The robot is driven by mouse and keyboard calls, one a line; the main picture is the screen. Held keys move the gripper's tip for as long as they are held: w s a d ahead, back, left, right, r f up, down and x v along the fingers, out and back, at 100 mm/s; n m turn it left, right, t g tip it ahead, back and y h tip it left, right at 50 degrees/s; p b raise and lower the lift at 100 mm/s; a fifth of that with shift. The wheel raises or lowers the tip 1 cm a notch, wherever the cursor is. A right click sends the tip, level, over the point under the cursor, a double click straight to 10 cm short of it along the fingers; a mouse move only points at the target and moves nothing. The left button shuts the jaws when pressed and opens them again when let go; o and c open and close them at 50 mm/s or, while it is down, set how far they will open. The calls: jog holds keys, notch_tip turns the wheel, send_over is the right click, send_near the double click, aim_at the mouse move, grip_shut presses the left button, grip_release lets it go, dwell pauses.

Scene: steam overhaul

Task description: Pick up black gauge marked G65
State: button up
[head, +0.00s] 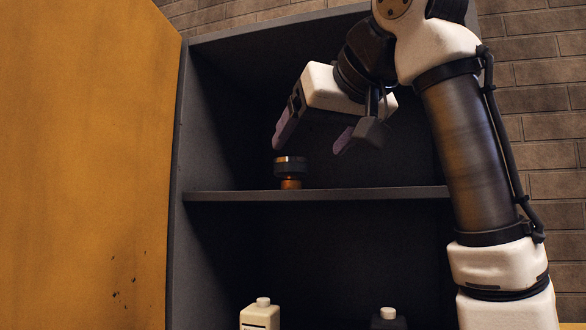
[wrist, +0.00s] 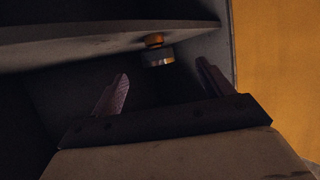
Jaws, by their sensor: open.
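A black round gauge (head: 290,166) with a copper-coloured stem stands on the cabinet's upper shelf, toward the left side. No marking on it can be read. In the wrist view the gauge (wrist: 157,58) appears upside down beyond the fingertips, between the two fingers' lines. My gripper (head: 311,146) is open and empty, its fingers apart. In the head view its left fingertip is just above the gauge and its right finger is to the right. In the wrist view my gripper (wrist: 163,77) shows a gap between its fingers and the gauge.
The dark cabinet's shelf (head: 375,194) runs under the gauge. An orange door (head: 85,170) stands open at left. A white bottle (head: 260,316) and a dark bottle (head: 388,320) stand below. The upper shelf right of the gauge looks clear.

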aim_at(294, 164)
jog(key=p+x, duration=0.1)
jog(key=x, duration=0.5)
jog(key=shift+w+a, duration=0.2)
jog(key=shift+w, duration=0.15)
jog(key=p+x, duration=0.1)
jog(key=x, duration=0.2)
jog(key=p+x, duration=0.1)
jog(key=x, duration=0.1)
jog(key=shift+w+d+r+p, duration=0.2)
jog(key=shift+d+p, duration=0.1)
jog(key=shift+d, duration=0.1)
jog(key=shift+w+a+f, duration=0.15)
jog(key=c, duration=1.2)
jog(key=shift+o, duration=0.2)
jog(key=shift+r, duration=0.2)
